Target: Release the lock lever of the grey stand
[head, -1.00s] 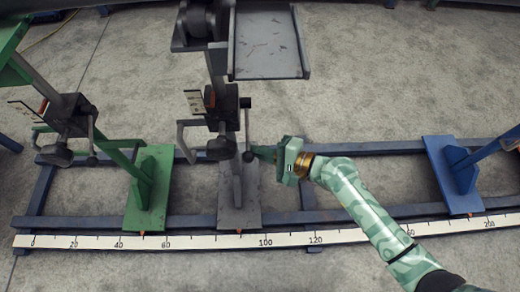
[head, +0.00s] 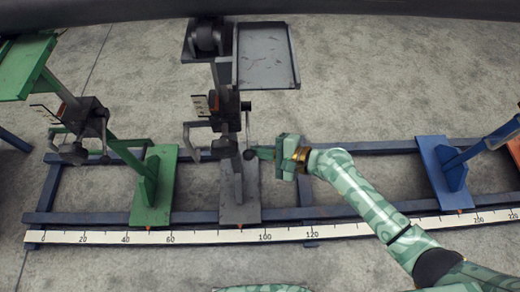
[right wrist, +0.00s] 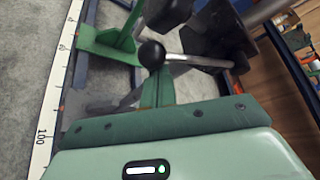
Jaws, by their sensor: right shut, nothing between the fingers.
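The grey stand (head: 238,190) stands on the blue rail frame, left of centre in the head view. Its lock lever (head: 248,130) is a thin rod hanging from the clamp block, with a dark ball knob (head: 249,155) at its lower end. In the right wrist view the ball knob (right wrist: 151,54) is just beyond the fingertips, its metal rod running right. My right gripper (head: 259,153) is shut and empty, its tips close beside the knob on the right; I cannot tell whether they touch. The fingers also show in the right wrist view (right wrist: 158,88). My left gripper is not in view.
A green stand (head: 153,190) is close on the left, and a blue stand (head: 450,180) is far right. The grey stand carries a roller (head: 207,37) and a tray (head: 265,55). A white scale strip (head: 340,230) runs along the front rail.

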